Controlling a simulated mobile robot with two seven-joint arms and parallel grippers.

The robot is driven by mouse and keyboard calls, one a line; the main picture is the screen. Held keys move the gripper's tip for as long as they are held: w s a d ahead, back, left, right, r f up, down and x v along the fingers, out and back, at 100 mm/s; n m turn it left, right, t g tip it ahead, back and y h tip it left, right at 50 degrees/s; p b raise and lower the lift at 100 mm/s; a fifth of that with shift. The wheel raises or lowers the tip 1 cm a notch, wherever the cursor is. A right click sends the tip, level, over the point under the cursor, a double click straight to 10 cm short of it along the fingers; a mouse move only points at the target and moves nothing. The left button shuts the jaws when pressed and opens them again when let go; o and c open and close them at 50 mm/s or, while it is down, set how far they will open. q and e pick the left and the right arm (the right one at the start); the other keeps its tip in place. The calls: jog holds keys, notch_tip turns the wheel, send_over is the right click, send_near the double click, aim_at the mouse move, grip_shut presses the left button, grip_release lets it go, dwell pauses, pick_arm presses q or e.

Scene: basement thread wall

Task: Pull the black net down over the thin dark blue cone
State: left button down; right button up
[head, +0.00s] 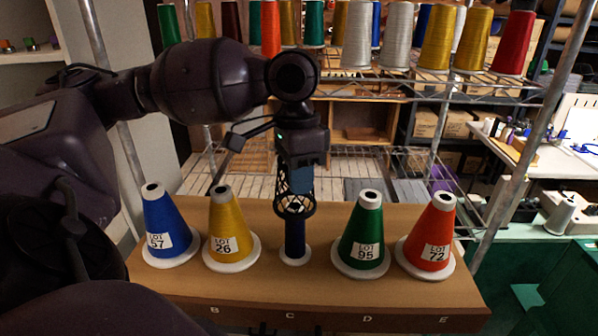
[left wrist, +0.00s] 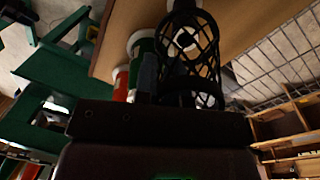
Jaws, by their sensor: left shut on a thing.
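The thin dark blue cone (head: 295,238) stands upright on its white base at position C, in the middle of the board. The black net (head: 294,208) is an open-mesh sleeve hanging under my left gripper (head: 297,172), which is shut on its upper part. The net's lower ring is level with the cone's top and appears to be around it. Most of the cone below the ring is bare. In the left wrist view the net (left wrist: 206,50) stretches away from the gripper, with something white visible through its mesh. The fingertips are largely hidden. My right gripper is not in view.
On the board (head: 220,296), a blue cone (head: 168,222) and a yellow cone (head: 229,222) stand to the left. A green cone (head: 363,227) and an orange-red cone (head: 430,226) stand to the right. A wire rack (head: 420,88) with several thread cones is behind.

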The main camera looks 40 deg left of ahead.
pick_arm(q)
notch_tip(320, 180, down, 5)
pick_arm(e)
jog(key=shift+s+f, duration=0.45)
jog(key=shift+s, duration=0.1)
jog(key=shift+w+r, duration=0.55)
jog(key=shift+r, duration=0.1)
pick_arm(q)
jog(key=shift+p, duration=0.45)
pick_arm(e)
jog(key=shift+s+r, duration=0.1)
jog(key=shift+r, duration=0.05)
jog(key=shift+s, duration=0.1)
pick_arm(q)
jog(key=shift+p, duration=0.4)
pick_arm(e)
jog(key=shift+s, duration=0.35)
